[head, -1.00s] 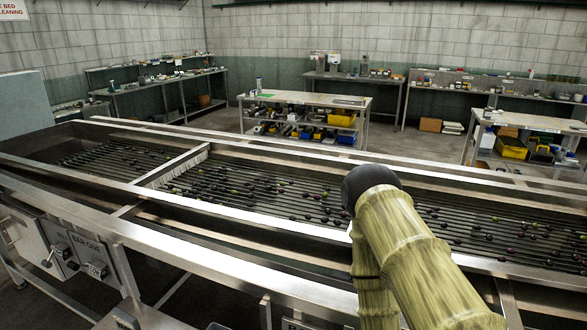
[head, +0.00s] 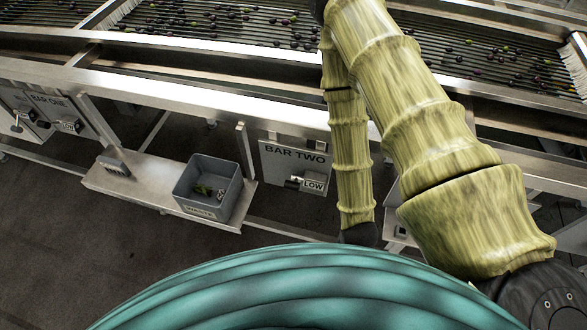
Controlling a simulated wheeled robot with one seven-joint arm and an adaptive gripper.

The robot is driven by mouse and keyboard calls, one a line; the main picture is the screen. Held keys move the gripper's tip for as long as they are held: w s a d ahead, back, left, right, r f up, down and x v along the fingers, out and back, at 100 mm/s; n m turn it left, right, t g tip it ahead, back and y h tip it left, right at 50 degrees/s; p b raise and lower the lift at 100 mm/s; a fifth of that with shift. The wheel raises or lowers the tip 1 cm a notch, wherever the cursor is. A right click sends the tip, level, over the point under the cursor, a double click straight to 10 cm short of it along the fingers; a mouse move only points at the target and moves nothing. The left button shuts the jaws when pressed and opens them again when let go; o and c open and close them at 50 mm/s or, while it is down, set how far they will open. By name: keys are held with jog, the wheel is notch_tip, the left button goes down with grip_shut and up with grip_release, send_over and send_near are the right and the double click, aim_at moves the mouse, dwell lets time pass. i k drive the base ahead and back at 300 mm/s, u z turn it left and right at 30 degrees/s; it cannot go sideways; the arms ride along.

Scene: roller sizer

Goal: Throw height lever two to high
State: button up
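The grey BAR TWO panel (head: 283,165) hangs below the sizer's front rail in the middle of the head view. Its small dark lever (head: 293,182) sits beside a white plate reading LOW (head: 314,185). The lever's fine angle is too small to tell. My yellow-green arm crosses the right half of the view, and its lower link comes down just right of the panel to a dark joint. The panel and lever are not covered by the arm. My gripper itself does not show past that joint.
A grey bin (head: 208,190) with a few fruits stands on a metal shelf (head: 135,183) left of the panel. The BAR ONE panel (head: 45,108) is farther left. Metal legs and rails frame the panels. Dark fruits lie on the roller bed (head: 235,20) above.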

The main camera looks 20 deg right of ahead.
aim_at(294, 185)
jog(key=z, duration=0.4)
jog(key=k, duration=1)
jog(key=u, duration=0.5)
